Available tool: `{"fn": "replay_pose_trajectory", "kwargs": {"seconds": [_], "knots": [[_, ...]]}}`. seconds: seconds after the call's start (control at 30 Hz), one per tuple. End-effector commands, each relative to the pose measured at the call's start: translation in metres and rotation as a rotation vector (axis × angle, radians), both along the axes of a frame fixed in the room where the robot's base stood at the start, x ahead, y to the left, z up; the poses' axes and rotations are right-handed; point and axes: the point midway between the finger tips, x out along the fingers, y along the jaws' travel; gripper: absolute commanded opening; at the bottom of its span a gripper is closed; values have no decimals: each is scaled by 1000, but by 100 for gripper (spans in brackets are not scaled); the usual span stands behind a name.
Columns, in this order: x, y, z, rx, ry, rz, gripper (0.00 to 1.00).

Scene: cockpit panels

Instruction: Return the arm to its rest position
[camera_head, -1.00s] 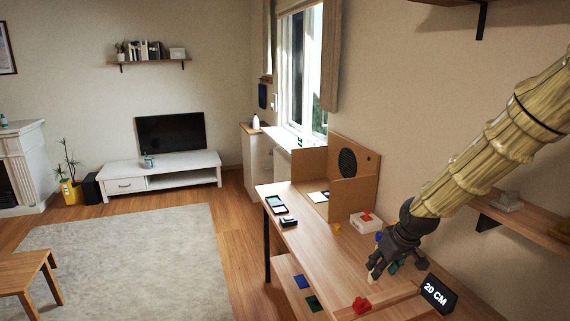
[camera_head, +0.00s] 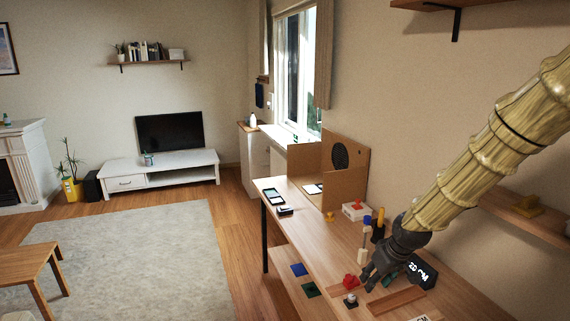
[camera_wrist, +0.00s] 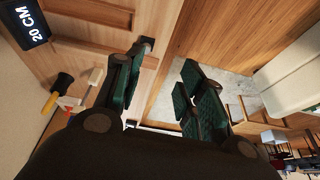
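My arm (camera_head: 480,150), sleeved in tan ribbed covering, reaches down from the upper right in the head view. The display (camera_wrist: 25,20) also shows there at the upper left.
A small grey-and-white piece (camera_head: 350,301) and a wooden strip (camera_head: 397,301) lie near the gripper. A red-and-white box (camera_head: 355,211) and a cardboard partition (camera_head: 345,186) stand farther back. A wall shelf (camera_head: 520,214) is behind my arm. The rug (camera_head: 130,260) is open floor.

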Motion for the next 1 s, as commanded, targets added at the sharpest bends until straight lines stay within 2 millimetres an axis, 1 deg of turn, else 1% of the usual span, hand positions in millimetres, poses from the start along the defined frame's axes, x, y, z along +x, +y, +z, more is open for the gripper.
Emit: {"fn": "replay_pose_trajectory", "kwargs": {"seconds": [0.03, 0.27, 0.37, 0.47, 0.5, 0.57, 0.6, 0.67, 0.7, 0.77, 0.8, 0.87, 0.9, 0.97, 1.0], "knots": [[-5, 3, -10, 2, 11, -2, 39], [-28, 11, -55, 20, 46, -29, 39], [-45, 16, -82, 29, 67, -46, 39], [-68, 21, -116, 38, 97, -69, 39], [-80, 24, -132, 42, 112, -82, 39], [-98, 26, -154, 45, 131, -100, 39], [-112, 28, -168, 47, 144, -114, 39], [-131, 30, -188, 49, 162, -133, 39], [-145, 32, -201, 50, 177, -146, 39], [-166, 34, -220, 48, 195, -165, 39], [-181, 35, -231, 47, 207, -179, 39], [-202, 36, -248, 43, 225, -197, 39], [-218, 37, -258, 40, 237, -211, 39], [-240, 37, -272, 34, 255, -228, 39], [-256, 37, -281, 29, 266, -242, 39]]}}
